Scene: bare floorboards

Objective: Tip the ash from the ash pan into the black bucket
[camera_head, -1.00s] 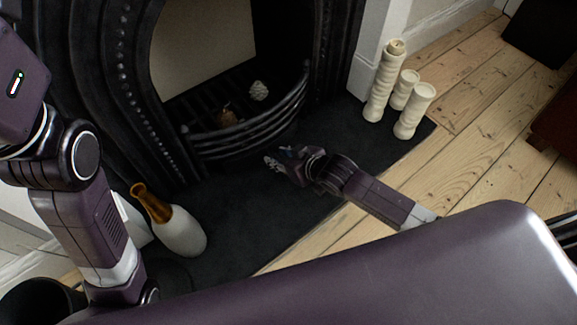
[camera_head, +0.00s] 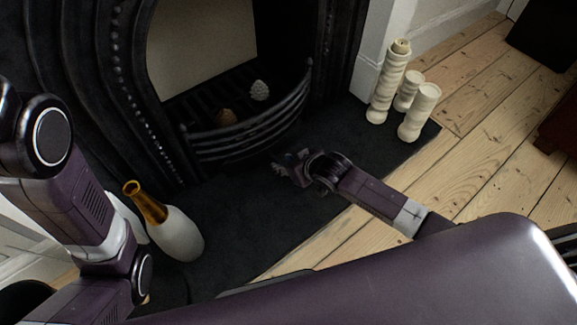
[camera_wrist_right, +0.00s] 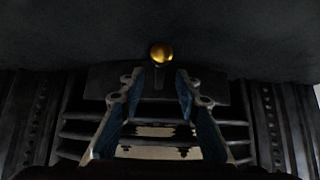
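In the right wrist view a round brass knob (camera_wrist_right: 161,51) on a short stem stands out from a dark flat panel (camera_wrist_right: 212,92), which looks like the front of the ash pan. My right gripper (camera_wrist_right: 155,82) is open, with its fingers on either side of the stem and the knob between or just beyond the tips; contact cannot be told. In the head view my right gripper (camera_head: 280,163) is low over the hearth before the grate; the pan is too dark to make out there. A black bucket (camera_head: 22,298) is partly seen at the lower left. My left gripper is out of view.
The cast-iron fireplace grate (camera_head: 250,132) holds a pale and a brown cone. A white and amber vase (camera_head: 178,235) stands on the dark hearth (camera_head: 235,215) at left. Several cream candle pillars (camera_head: 387,85) stand at right.

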